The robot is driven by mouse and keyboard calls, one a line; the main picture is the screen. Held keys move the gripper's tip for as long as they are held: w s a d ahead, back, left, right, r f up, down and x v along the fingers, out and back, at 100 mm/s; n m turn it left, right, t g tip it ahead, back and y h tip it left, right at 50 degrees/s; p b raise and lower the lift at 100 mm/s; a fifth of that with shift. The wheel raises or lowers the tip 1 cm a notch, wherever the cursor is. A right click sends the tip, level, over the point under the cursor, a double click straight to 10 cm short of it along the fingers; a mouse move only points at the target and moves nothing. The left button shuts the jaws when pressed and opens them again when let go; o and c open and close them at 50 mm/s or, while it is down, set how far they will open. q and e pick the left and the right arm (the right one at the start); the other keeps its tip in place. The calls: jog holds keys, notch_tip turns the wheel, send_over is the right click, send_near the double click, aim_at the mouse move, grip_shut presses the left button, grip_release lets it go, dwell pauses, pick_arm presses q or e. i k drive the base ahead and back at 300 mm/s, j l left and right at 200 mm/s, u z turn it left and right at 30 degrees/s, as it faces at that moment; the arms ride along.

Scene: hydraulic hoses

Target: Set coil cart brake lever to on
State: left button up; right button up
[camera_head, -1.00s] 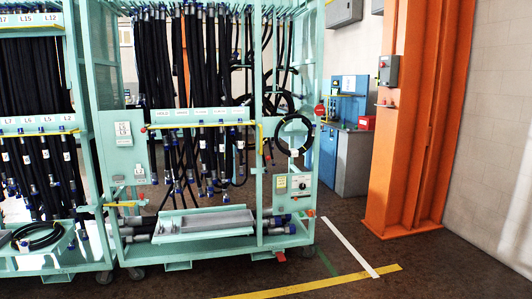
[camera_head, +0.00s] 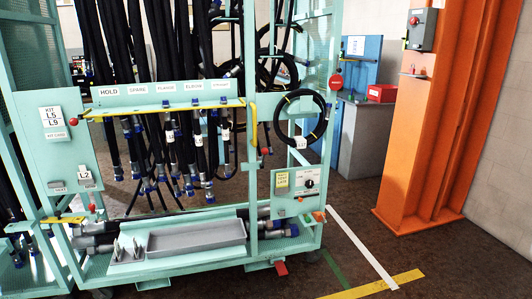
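The mint-green cart (camera_head: 190,268) fills the left and middle of the head view, with a coiled black hose (camera_head: 326,128) hung on its right side. A small red pedal-like part (camera_head: 281,268) sticks out low at the cart's front right. A small orange tab (camera_head: 318,216) sits at the lower right corner of the control panel (camera_head: 284,206). I cannot tell which of these is the brake lever, nor its setting. Neither of my grippers is in view.
Black hoses hang under a labelled rail (camera_head: 165,88); a grey tray (camera_head: 197,238) lies on the lower deck. An orange column (camera_head: 440,130) and a blue cabinet (camera_head: 357,70) stand to the right. Floor with white and yellow tape (camera_head: 375,287) is open at front right.

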aim_at(264, 151)
jog(key=i+l+u, duration=0.4)
jog(key=l+u, duration=0.2)
jog(key=i+l+u, duration=0.15)
jog(key=l+u, duration=0.15)
